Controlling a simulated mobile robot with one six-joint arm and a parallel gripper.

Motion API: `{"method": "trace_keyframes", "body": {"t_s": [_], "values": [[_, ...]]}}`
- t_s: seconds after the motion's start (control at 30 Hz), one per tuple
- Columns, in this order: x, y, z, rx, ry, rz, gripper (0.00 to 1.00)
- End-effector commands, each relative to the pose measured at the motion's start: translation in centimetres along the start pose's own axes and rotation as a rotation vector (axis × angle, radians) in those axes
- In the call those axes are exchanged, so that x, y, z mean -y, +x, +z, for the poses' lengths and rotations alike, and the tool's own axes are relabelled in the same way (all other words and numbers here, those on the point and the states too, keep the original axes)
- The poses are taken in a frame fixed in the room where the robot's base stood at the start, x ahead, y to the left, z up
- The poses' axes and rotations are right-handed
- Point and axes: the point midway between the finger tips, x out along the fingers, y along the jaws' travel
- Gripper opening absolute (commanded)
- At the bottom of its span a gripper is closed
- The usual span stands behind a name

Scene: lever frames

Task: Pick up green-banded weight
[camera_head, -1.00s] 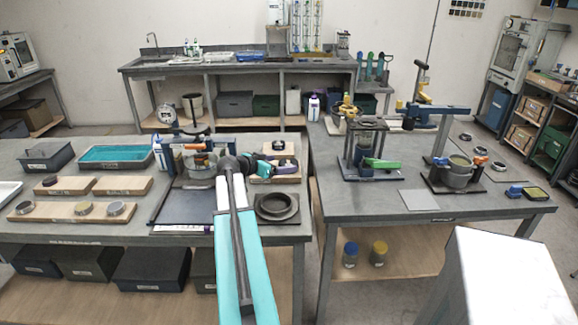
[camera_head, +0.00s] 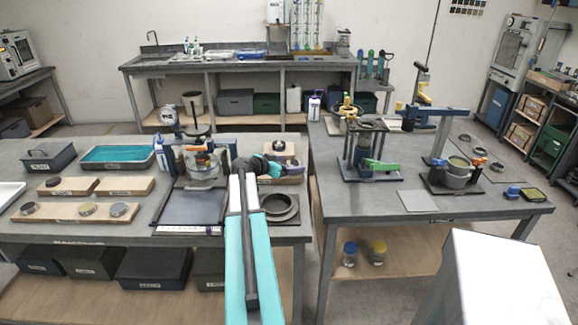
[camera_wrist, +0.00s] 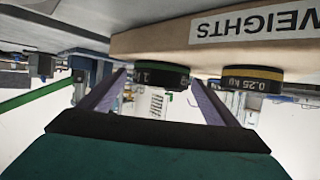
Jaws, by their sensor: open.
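The green-banded weight (camera_wrist: 155,75) is a dark disc marked "1 K…", with a green rim. It shows upside down in the wrist view, against a wooden board (camera_wrist: 150,42) labelled "WEIGHTS". My gripper (camera_wrist: 161,78) is open, with one finger on each side of the weight in the picture. I cannot tell whether either finger touches it. A yellow-banded weight (camera_wrist: 252,79) marked "0.25 KG" sits on the same board, just outside the right finger. In the head view my gripper (camera_head: 274,168) is at the board near the left table's right end; the green band cannot be made out there.
A round dark pan (camera_head: 280,208) lies in front of the board, close to my arm. A stand with a pot (camera_head: 203,165) is left of my gripper. Wooden boards with discs (camera_head: 75,211) lie farther left. A gap separates this table from the right table (camera_head: 345,205).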

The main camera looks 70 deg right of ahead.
Motion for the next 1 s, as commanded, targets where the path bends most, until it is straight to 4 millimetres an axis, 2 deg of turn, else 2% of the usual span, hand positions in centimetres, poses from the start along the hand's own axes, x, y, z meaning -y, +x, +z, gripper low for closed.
{"method": "trace_keyframes", "body": {"t_s": [0.63,1.0], "values": [[-0.04,0.44,-0.01,0.000,0.001,0.000,0.82],[-0.06,0.45,-0.02,-0.001,0.001,0.000,0.19]]}}
